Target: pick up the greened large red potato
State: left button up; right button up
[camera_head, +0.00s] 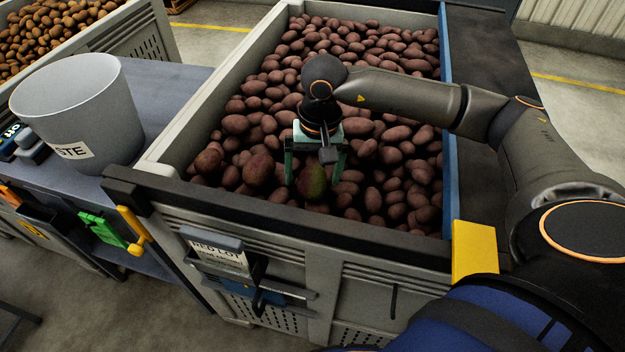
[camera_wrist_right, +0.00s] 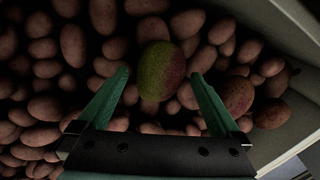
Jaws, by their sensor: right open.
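The greened large red potato (camera_head: 313,187) lies on top of the heap near the front wall of the crate. In the right wrist view the potato (camera_wrist_right: 160,68) shows a green left side and a reddish right side. My right gripper (camera_head: 314,179) is open, pointing down over it, with one green finger to each side in the picture. In the wrist view the open fingers (camera_wrist_right: 160,74) frame the potato, with nothing held. I cannot tell whether the fingers touch it. My left gripper is not in view.
The grey crate (camera_head: 160,147) is full of red potatoes; two large ones with a faint green tint (camera_head: 258,169) (camera_head: 208,160) lie left of the gripper. A white waste bucket (camera_head: 85,110) stands on the bench at left. Another crate (camera_head: 130,40) of brown potatoes is behind.

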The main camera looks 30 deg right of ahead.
jog(key=shift+f, duration=0.35)
jog(key=shift+c, duration=0.4)
jog(key=c, duration=1.4)
jog(key=shift+r, duration=0.1)
